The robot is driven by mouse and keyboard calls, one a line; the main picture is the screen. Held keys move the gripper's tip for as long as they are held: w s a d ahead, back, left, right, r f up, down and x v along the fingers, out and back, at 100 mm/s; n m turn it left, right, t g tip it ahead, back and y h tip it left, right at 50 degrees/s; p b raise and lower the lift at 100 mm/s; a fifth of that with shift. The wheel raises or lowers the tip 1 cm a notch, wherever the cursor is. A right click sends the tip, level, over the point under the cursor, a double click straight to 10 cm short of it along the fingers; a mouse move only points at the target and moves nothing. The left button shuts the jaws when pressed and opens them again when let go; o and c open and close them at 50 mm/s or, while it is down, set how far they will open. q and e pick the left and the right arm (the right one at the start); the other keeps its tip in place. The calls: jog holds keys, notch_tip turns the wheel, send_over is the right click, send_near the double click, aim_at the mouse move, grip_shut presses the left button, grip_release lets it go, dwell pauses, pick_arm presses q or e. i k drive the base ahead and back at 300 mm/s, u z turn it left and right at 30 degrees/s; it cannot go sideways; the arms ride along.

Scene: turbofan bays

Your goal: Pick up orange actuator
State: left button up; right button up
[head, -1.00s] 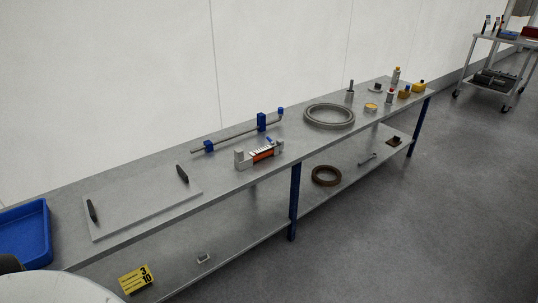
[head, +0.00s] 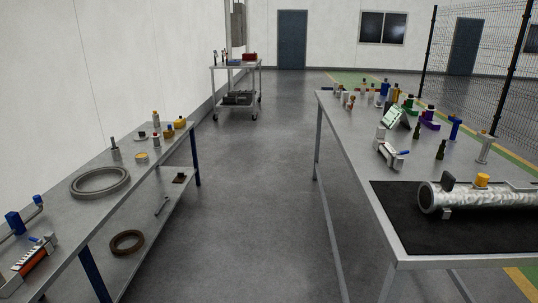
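An orange cylinder-like part (head: 29,261), seemingly the orange actuator, sits in a grey holder with upright end blocks on the left bench (head: 62,225). It is at the lower left of the head view, near the bench's front edge. It has pale bands or marks along its top and a small blue piece at its far end. The holder's near end is close to the picture's left edge. Neither of my grippers is in view.
A right table (head: 350,130) holds a black mat (head: 420,238), a large metal cylinder (head: 490,197), a similar grey holder (head: 390,154) and several small items. A grey ring (head: 76,192) lies on the left bench. An open aisle (head: 240,200) runs between them toward a cart (head: 235,68).

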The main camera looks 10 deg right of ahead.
aim_at(10, 280)
jog(key=i, duration=1.95)
jog(key=u, duration=2.8)
